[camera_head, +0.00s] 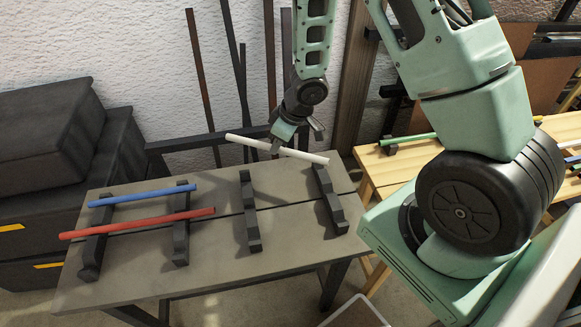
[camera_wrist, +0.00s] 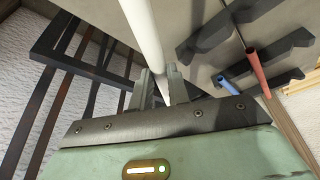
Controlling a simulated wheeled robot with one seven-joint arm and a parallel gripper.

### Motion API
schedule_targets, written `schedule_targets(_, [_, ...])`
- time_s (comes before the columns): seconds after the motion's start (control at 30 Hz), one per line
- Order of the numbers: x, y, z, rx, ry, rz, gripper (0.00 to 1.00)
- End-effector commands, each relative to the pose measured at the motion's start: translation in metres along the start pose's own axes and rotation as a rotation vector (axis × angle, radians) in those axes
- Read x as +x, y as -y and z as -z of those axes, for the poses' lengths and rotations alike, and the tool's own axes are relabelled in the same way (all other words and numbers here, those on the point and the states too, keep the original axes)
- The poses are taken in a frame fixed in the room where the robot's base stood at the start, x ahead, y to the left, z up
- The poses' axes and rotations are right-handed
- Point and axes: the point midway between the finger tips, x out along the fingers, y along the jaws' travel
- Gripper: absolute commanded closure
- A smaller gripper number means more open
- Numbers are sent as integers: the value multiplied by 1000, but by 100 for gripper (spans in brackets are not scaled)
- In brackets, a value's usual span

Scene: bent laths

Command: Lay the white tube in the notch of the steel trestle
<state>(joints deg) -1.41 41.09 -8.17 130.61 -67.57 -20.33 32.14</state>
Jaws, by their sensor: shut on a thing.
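The white tube (camera_head: 305,155) is held in my gripper (camera_head: 278,145), near its middle, above the far edge of the grey table. It slopes slightly down to the right in the head view. In the wrist view the white tube (camera_wrist: 143,30) runs between the two fingers (camera_wrist: 159,88), which are shut on it. On the grey table stand dark notched supports, which I take for the steel trestle: a middle one (camera_head: 249,212) and a right one (camera_head: 329,202), both empty. The tube's right end appears over or just behind the right support; the exact height gap is unclear.
A blue tube (camera_head: 142,195) and a red tube (camera_head: 137,223) lie across the two left supports. The grey table (camera_head: 215,255) is otherwise clear. Black cases (camera_head: 60,150) stand at left. A wooden table (camera_head: 378,171) with a green tube (camera_head: 407,139) is at right. Dark laths lean on the wall.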

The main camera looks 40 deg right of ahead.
Motion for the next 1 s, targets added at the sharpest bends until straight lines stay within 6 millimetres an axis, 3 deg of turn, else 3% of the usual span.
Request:
schedule_targets(0.3, [-19, -1, -6, -394, -14, 148, 100])
schedule_targets(0.53, [-25, -2, -13, -543, -19, 196, 100])
schedule_targets(0.8, [17, -4, -30, -561, -20, 204, 100])
schedule_targets(1.0, [34, -4, -36, -563, -20, 202, 100])
